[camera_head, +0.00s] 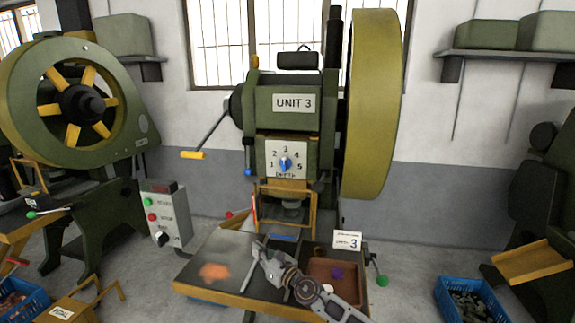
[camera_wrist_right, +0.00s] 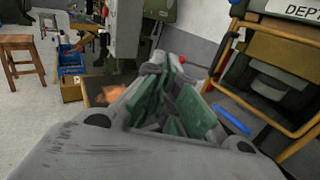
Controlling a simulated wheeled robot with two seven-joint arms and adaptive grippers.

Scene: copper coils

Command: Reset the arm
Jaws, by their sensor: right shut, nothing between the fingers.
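My right gripper (camera_head: 259,248) is over the front table of the UNIT 3 press (camera_head: 295,101), near the table's middle. Its arm comes in from the lower right. The fingers are closed together and hold nothing; their green pads fill the middle of the right wrist view (camera_wrist_right: 178,105). A copper-orange heap (camera_head: 214,271) lies on the table to the left of the gripper, apart from it. It also shows in the right wrist view (camera_wrist_right: 112,92), partly hidden by the fingers. My left gripper is not in view.
The press has a yellow guard frame (camera_head: 287,187) behind the gripper and a crank with a yellow handle (camera_head: 193,155). A brown tray (camera_head: 337,271) lies right of my arm, below a sign (camera_head: 347,239). A blue crate (camera_head: 470,302) stands on the floor at right.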

